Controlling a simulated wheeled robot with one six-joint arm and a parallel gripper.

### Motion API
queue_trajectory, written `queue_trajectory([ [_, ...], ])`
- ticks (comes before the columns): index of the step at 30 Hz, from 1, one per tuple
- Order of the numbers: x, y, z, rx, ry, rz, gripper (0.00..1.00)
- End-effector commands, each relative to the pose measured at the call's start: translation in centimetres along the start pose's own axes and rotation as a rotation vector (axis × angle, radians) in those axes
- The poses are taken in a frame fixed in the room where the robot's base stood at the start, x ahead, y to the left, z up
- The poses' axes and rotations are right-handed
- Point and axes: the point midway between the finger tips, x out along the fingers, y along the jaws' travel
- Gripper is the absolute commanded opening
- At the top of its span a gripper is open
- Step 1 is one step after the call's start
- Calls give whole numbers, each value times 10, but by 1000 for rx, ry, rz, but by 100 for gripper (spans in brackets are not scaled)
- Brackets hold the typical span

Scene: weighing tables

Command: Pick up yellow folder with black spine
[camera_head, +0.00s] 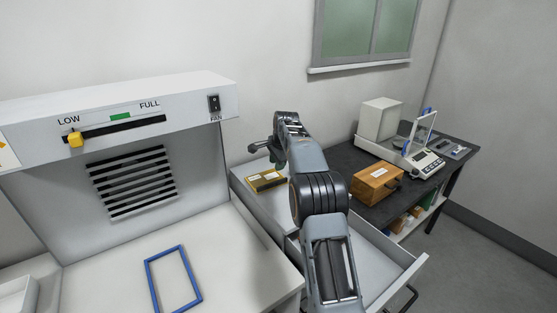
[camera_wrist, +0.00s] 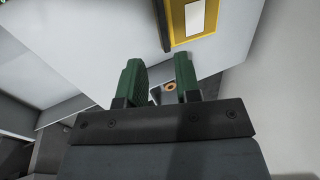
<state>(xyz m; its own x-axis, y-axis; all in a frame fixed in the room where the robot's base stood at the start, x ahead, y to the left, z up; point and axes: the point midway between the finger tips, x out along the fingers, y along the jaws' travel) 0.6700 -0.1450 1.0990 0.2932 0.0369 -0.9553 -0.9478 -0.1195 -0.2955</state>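The yellow folder with black spine (camera_head: 266,180) lies on a white surface left of my arm in the head view. In the wrist view the folder (camera_wrist: 182,32) is cut off by the top edge; its black spine is on the left and a white label shows on its cover. My gripper (camera_wrist: 162,78) has two green fingers, apart with nothing between them. The folder is beyond the fingertips, above and slightly right of them in that view.
An open, empty-looking white drawer (camera_head: 388,268) is right of my arm. A dark table (camera_head: 345,197) holds a wooden box (camera_head: 377,183), a balance (camera_head: 424,160) and a white box (camera_head: 380,119). A fume hood (camera_head: 130,120) stands left, with a blue frame (camera_head: 151,283) on its worktop.

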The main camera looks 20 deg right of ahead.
Motion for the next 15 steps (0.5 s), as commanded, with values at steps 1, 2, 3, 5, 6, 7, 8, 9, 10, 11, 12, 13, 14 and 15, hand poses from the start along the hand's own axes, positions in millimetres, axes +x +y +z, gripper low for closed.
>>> queue_trajectory([
  [1, 8, 0, 0, 0, -1, 3, 31],
  [2, 13, 1, 0, 0, -2, 4, 31],
  [3, 20, 1, 0, 0, -2, 4, 31],
  [5, 31, 1, 0, 0, -2, 5, 31],
  [6, 38, 1, 0, 0, -1, 3, 31],
  [7, 44, 1, 0, 0, -2, 4, 31],
  [8, 50, 0, 0, 0, -2, 4, 31],
  [9, 56, 0, 0, 0, -1, 3, 31],
  [10, 62, 0, 0, 0, -1, 3, 31],
  [11, 67, 1, 0, 0, -1, 3, 31],
  [12, 73, 0, 0, -1, -1, 3, 31],
  [13, 78, 0, 0, -1, -1, 3, 31],
  [14, 83, 0, 0, -1, -1, 3, 31],
  [15, 88, 0, 0, -1, -1, 2, 31],
])
